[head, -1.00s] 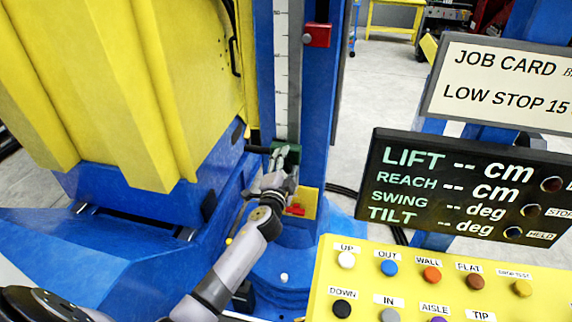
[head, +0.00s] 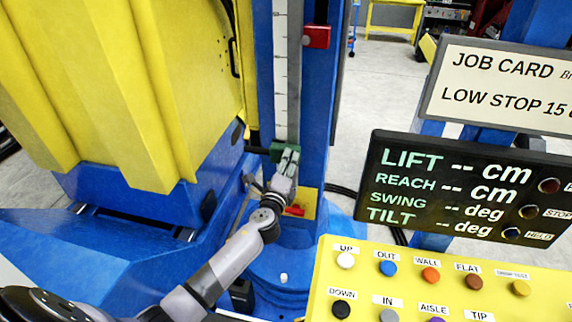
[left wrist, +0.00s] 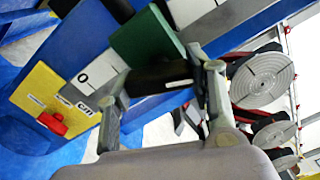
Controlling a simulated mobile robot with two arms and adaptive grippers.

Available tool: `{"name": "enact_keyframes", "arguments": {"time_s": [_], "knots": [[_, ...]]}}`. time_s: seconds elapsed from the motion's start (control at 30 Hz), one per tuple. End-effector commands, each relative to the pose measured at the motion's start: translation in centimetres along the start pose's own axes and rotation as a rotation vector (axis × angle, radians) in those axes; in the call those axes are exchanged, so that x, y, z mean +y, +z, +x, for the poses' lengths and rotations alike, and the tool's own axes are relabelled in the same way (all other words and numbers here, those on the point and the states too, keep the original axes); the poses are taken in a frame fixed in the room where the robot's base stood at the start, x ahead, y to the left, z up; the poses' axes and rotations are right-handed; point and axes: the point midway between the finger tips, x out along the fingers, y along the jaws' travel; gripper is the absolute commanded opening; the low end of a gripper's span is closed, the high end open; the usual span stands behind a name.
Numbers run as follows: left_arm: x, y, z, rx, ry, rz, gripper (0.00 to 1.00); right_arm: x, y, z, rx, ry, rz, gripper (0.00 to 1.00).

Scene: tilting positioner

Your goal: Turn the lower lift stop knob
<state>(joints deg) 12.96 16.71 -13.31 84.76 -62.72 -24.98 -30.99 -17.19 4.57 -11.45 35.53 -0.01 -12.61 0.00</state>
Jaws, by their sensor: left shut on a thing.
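The lower lift stop is a green block (head: 277,150) low on the scaled blue mast in the head view. It also shows in the left wrist view (left wrist: 146,42). Its black knob (left wrist: 158,78), with a white mark, sits between my left gripper's fingers in the left wrist view. My left gripper (head: 287,163) is shut on this knob, and the fingers hide it in the head view. My right gripper is not in view.
A red upper stop (head: 317,36) is higher on the mast. A yellow plate with a red handle (head: 294,211) is just below my gripper. The black display (head: 460,185), yellow button panel (head: 440,287) and job card (head: 500,92) stand at the right. A large yellow body (head: 120,80) is at the left.

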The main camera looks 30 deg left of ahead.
Motion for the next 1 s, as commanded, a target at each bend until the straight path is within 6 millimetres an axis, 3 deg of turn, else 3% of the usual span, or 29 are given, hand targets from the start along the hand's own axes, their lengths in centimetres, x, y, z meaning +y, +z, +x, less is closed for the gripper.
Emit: {"name": "enact_keyframes", "arguments": {"time_s": [0.33,0.87,0.9,1.0], "knots": [[0.21,-0.11,-0.06,0.002,0.002,0.137,0.21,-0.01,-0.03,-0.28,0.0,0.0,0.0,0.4],[0.27,-0.14,-0.08,0.003,0.002,0.162,0.21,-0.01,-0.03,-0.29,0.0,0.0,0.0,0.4],[0.27,-0.14,-0.08,0.003,0.003,0.162,0.5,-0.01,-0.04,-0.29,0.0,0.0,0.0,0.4],[0.25,-0.13,-0.07,0.003,0.002,0.161,0.57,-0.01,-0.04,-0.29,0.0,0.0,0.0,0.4]]}}
